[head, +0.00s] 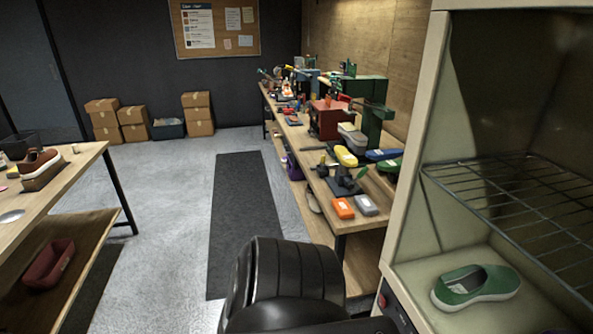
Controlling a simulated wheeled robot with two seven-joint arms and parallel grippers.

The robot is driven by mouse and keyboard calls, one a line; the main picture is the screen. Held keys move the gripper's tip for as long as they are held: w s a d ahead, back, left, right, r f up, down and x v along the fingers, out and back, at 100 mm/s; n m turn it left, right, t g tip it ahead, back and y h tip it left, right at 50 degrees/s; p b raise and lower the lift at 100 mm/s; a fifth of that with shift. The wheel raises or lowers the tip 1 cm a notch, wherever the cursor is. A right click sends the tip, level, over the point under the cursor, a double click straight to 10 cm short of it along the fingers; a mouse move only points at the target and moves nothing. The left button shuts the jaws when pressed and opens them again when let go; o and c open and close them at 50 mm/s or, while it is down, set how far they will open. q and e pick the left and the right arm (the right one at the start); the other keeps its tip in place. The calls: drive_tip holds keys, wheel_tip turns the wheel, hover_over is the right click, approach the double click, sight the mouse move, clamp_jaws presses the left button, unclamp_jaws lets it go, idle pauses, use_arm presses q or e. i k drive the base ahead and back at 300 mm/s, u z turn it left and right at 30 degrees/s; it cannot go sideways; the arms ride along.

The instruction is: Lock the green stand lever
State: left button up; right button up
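A green machine-like stand (376,112) stands on the long wooden workbench (299,150) along the right wall. More green parts show farther back on the same bench. I cannot make out which part is the lever or whether it is locked. Neither of my grippers is in view. Only a black rounded arm link of mine shows at the bottom middle.
A cream cabinet with a wire rack (516,196) and a green shoe (476,287) is close on the right. A wooden table (88,162) is on the left. A dark floor mat (238,210) lies between, with clear floor around it. Cardboard boxes (133,123) stand at the back.

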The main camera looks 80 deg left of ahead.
sight(364, 169)
drive_tip(key=u, duration=2.15)
